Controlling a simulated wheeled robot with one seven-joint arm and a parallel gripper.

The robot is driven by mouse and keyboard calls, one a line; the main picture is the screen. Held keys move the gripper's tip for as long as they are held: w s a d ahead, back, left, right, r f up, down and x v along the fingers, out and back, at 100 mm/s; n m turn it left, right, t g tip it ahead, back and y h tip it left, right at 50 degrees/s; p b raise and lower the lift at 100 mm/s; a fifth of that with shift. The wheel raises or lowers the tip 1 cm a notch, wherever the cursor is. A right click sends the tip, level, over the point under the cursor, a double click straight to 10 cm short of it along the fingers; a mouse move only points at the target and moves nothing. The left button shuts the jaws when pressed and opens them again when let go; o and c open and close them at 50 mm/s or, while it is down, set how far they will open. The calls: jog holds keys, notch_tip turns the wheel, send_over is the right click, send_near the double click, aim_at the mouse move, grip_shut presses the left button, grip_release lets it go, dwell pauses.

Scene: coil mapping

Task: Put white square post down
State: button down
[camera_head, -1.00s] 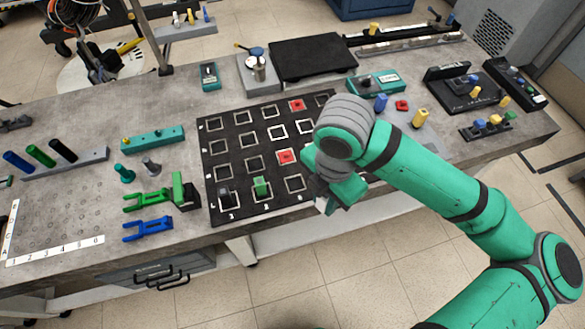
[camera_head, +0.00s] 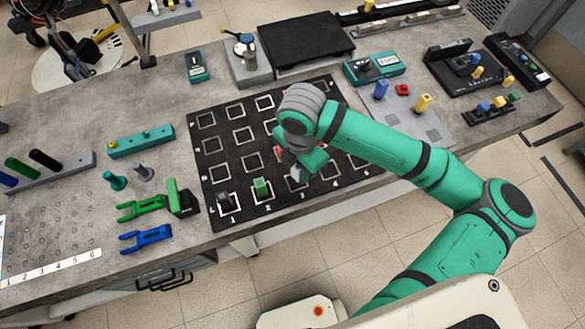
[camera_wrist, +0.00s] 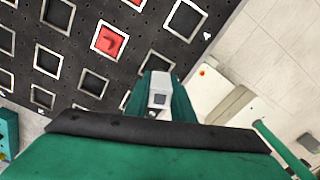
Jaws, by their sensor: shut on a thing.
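My gripper (camera_head: 303,168) is over the front edge of the black grid board (camera_head: 210,165), near the third column. It is shut on the white square post (camera_head: 297,174), whose pale lower end shows below the fingers. In the wrist view, the post (camera_wrist: 159,96) sits between the teal fingers and its square end faces the camera. The board (camera_wrist: 75,72) lies beyond it with white square outlines. I cannot tell whether the post touches the board. The square under it is hidden by my gripper.
A red piece (camera_wrist: 109,41) fills a nearby square. Green (camera_head: 141,207) and blue (camera_head: 147,238) forks lie left of the board. The table's front edge is close.

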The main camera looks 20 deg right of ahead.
aim_at(297, 176)
jog(key=f, duration=0.1)
jog(key=w+f, duration=0.1)
jog(key=f, duration=0.1)
jog(key=shift+f, duration=0.3)
jog(key=shift+s+a+f, duration=0.15)
jog(key=shift+s+f, duration=0.05)
jog(key=shift+f, duration=0.15)
jog(key=c, duration=1.5)
grip_release()
jog(key=shift+c, duration=0.2)
notch_tip(297, 176, up, 12)
jog(key=shift+r, duration=0.2)
jog(key=shift+w, duration=0.1)
